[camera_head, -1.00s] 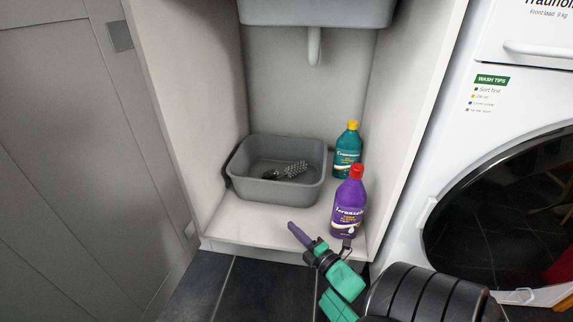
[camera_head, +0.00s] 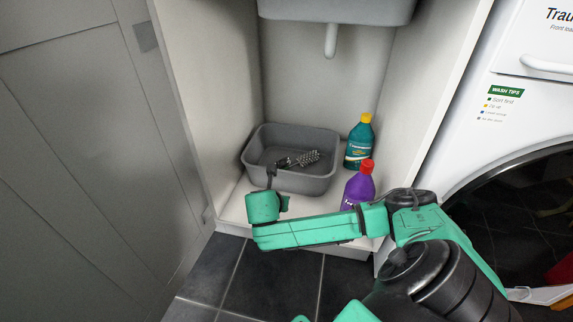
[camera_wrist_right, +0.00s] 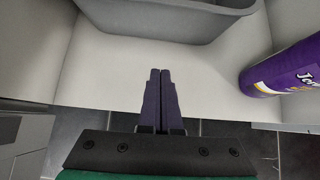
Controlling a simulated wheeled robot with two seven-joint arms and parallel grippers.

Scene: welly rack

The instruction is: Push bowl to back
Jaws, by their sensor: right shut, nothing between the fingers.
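The bowl is a grey rectangular basin (camera_head: 325,182) on the white floor of the cabinet, towards the left. A dark brush with bristles (camera_head: 308,158) lies inside it. My right gripper (camera_head: 271,172) is in front of the bowl's near left part in the head view, and my green wrist hides what is below. In the right wrist view the fingers (camera_wrist_right: 160,72) are together and empty. They point at the bowl's near wall (camera_wrist_right: 165,28), with a strip of bare shelf between. My left gripper is out of view.
A purple bottle with a red cap (camera_head: 360,184) stands right of the bowl, partly hidden by my arm. A teal bottle with a yellow cap (camera_head: 359,145) stands behind it. A sink and drain pipe (camera_head: 330,40) hang above. Cabinet walls close both sides.

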